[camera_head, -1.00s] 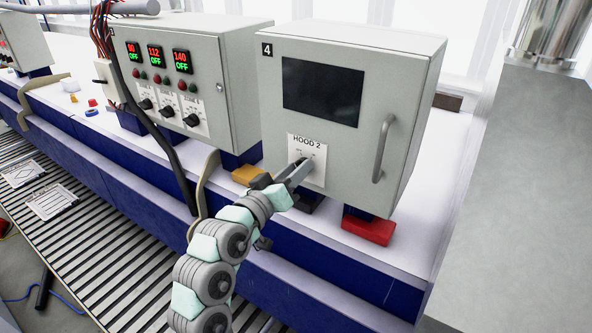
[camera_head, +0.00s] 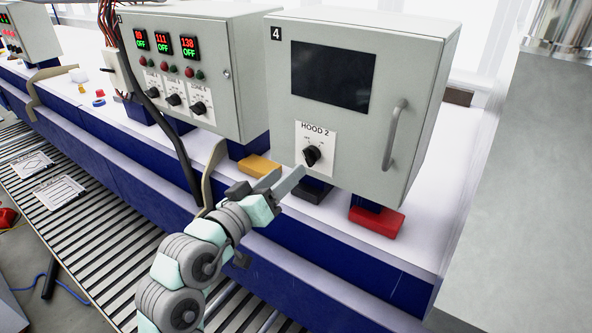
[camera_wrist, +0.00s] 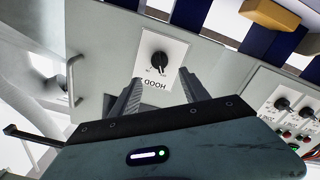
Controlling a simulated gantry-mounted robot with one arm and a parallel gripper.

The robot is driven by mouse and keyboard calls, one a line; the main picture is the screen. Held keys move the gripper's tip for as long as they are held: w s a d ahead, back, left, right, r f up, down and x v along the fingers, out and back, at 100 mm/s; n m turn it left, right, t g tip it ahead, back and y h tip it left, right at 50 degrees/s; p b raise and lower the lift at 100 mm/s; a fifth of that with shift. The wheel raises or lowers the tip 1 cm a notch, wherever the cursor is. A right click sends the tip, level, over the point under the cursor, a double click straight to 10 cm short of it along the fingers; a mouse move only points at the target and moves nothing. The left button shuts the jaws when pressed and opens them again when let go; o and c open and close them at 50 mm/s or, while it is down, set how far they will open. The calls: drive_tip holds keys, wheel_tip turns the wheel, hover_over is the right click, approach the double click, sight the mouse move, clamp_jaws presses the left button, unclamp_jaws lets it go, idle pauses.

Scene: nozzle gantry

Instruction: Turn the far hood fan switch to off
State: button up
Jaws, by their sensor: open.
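The HOOD 2 switch (camera_head: 312,155) is a black rotary knob on a white label plate on the front of the box marked 4 (camera_head: 350,165). The knob's pointer is slanted; I cannot read which mark it points to. In the wrist view the knob (camera_wrist: 159,61) shows upside down, beyond and between my two fingers. My gripper (camera_head: 284,180) is open and empty, just left of and below the knob in the head view and apart from it. In the wrist view my gripper (camera_wrist: 160,88) has its fingers spread on either side of the label.
To the left is a control box (camera_head: 225,110) with several knobs and red and green displays reading OFF. Yellow (camera_head: 259,167) and red (camera_head: 376,221) blocks lie under the boxes. A door handle (camera_head: 394,135) sticks out right of the knob. A black cable hangs at the left.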

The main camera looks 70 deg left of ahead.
drive_tip(key=shift+v, duration=1.45)
